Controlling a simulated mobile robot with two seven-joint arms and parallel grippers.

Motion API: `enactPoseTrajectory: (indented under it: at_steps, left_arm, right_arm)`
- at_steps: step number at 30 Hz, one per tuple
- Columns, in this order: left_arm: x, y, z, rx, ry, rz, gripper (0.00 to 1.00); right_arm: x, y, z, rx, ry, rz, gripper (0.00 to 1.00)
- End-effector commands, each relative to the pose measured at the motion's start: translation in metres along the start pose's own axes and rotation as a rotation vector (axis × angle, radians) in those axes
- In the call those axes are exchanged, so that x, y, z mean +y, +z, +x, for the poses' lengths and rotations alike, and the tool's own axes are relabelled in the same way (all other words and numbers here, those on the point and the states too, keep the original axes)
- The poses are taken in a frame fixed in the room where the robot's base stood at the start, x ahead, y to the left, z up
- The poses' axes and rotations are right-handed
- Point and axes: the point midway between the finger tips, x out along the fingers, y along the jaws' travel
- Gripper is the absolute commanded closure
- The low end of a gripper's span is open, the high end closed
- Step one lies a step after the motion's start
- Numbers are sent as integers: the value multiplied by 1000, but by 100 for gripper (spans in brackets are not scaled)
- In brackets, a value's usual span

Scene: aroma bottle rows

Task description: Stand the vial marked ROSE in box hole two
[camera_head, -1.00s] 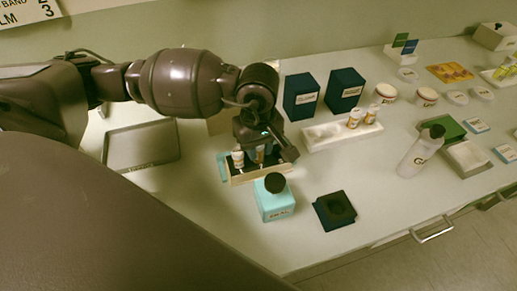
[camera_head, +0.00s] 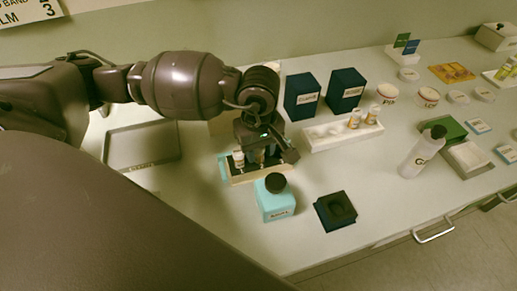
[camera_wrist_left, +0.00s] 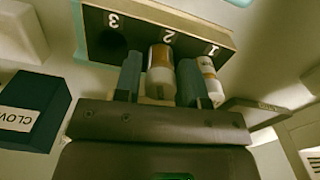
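The box (camera_wrist_left: 140,30) with holes marked 3, 2 and 1 shows in the left wrist view and on the bench in the head view (camera_head: 262,176). A vial with an orange and white label (camera_wrist_left: 161,72) is at hole two, between the fingers of my left gripper (camera_wrist_left: 160,78). Its name is not readable. The fingers are close on both sides of it; whether they press on it is unclear. A second vial (camera_wrist_left: 208,78) stands at hole one. Hole three (camera_wrist_left: 112,42) is empty. In the head view my left gripper (camera_head: 258,150) is low over the box. My right gripper is out of view.
A teal bottle with a black cap (camera_head: 274,198) stands just in front of the box. A dark block (camera_head: 335,211) lies to its right. A white rack (camera_head: 330,138) with two vials (camera_head: 363,117) and two dark boxes (camera_head: 301,96) are behind. A grey tray (camera_head: 140,146) is at left.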

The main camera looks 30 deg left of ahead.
Motion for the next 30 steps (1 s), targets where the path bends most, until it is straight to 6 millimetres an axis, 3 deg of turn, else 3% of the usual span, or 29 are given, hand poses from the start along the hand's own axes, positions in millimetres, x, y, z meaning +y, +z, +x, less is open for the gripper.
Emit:
enactPoseTrajectory:
  at_steps: [15,21,30]
  left_arm:
    - [0,0,-93,4,4,1,63]
    - [0,0,-112,2,3,0,63]
    - [0,0,-115,1,1,0,63]
  right_arm:
    - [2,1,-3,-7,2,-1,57]
    - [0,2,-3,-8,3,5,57]
    - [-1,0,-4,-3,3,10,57]
